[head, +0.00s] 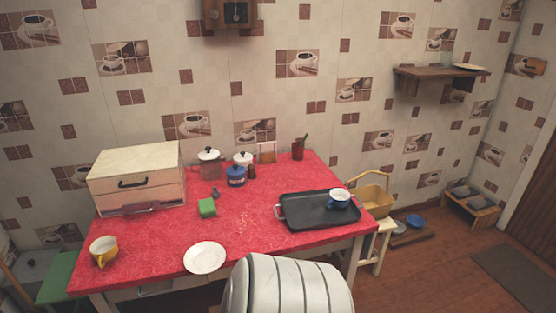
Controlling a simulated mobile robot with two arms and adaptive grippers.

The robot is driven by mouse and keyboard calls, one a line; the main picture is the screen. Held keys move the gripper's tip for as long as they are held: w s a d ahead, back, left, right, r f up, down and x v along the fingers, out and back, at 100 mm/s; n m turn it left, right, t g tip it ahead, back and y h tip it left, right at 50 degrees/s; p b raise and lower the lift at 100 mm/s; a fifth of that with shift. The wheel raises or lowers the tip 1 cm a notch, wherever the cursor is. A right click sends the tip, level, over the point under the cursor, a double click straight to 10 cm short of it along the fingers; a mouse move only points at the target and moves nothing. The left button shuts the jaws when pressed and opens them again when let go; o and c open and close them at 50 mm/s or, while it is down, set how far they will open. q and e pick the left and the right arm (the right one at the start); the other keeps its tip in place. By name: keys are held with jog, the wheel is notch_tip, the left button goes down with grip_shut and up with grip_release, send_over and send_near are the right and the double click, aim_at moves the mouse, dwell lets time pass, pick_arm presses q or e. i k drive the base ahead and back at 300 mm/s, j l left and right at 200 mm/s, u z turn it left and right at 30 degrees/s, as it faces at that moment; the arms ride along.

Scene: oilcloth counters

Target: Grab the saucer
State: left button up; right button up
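A white saucer (205,258) lies flat and empty on the red oilcloth table (245,222), near its front edge. All of the saucer shows except perhaps a little of its right rim. Neither of my grippers shows in the head view, so I cannot see whether they are open or shut.
A yellow mug (104,251) stands at the table's left front. A black tray (300,214) with a blue-and-white cup (339,199) is at the right. A green sponge (207,208) lies behind the saucer. A ribbed metallic rounded object (289,286) blocks the front middle.

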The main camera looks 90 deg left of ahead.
aim_at(205, 257)
jog(key=i+u, duration=0.15)
jog(key=u, duration=0.3)
jog(key=i+u, duration=0.15)
jog(key=u, duration=0.35)
jog(key=i+u, duration=0.15)
jog(key=u, duration=0.3)
jog(key=i+l+u, duration=0.15)
jog(key=u, duration=0.35)
